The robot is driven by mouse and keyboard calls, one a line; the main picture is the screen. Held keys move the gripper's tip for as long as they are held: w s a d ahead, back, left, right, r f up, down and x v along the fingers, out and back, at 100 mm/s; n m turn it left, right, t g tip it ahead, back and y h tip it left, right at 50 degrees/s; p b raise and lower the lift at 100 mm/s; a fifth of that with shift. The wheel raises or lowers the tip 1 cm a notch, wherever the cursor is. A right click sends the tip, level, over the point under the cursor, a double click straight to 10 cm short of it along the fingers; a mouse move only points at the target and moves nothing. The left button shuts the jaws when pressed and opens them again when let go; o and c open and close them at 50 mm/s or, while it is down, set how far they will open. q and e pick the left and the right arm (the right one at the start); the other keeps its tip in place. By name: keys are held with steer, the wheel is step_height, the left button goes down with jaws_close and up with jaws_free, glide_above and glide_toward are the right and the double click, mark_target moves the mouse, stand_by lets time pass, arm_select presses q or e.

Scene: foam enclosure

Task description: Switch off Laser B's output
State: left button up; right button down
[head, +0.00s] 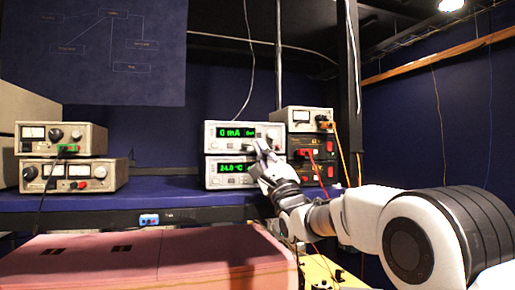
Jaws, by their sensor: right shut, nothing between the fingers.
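Two pale instruments are stacked at the middle of the shelf. The upper one (215,143) has a green display reading 0 mA and a smaller green field whose text I cannot make out. The lower one (213,182) has a green display reading about 24.0 °C. No Laser B label is readable. My right gripper (257,150) is shut and empty. Its tips are in front of the right part of the upper instrument's face, hiding some controls. I cannot tell whether they touch it. My left gripper is out of view.
Analog power units (60,138) are stacked at the left. Another stack (300,120) with red and yellow leads stands close right of the gripper. The blue shelf (130,200) is clear between the stacks. A pink case (130,260) lies in front. A dark post (349,100) rises at right.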

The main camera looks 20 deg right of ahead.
steer(key=shift+w+r, duration=0.1)
steer(key=shift+w+p, duration=0.1)
steer(key=shift+p, duration=0.2)
steer(key=shift+w, duration=0.15)
steer(key=shift+w+p, duration=0.3)
steer(key=shift+w, duration=0.05)
stand_by(0.4)
stand_by(0.4)
steer(key=shift+s+f+b, duration=0.25)
steer(key=shift+s+b, duration=0.15)
steer(key=shift+b, duration=0.3)
steer(key=shift+s, duration=0.2)
steer(key=shift+s+r, duration=0.15)
